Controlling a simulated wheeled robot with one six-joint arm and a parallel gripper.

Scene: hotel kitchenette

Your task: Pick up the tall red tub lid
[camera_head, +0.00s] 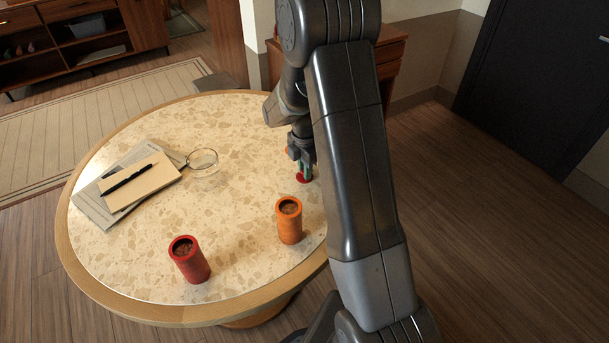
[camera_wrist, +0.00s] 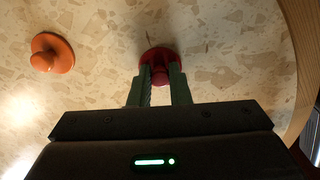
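The red lid (camera_wrist: 160,53) is a round disc with a knob. In the head view the red lid (camera_head: 302,180) shows at the right side of the round table, partly hidden by my gripper (camera_head: 303,166). In the wrist view the green fingers of my gripper (camera_wrist: 161,76) stand on either side of the knob, very close to it. I cannot tell whether they press on it. The lid appears to rest on the tabletop. The red tub (camera_head: 189,260) stands open at the front of the table, filled with brown contents.
An orange tub (camera_head: 289,221) stands open to the right of the red one. An orange lid (camera_wrist: 52,53) lies left of the red lid in the wrist view. A glass dish (camera_head: 202,162), a notepad with a pen (camera_head: 130,180) and papers lie farther left. The table's centre is clear.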

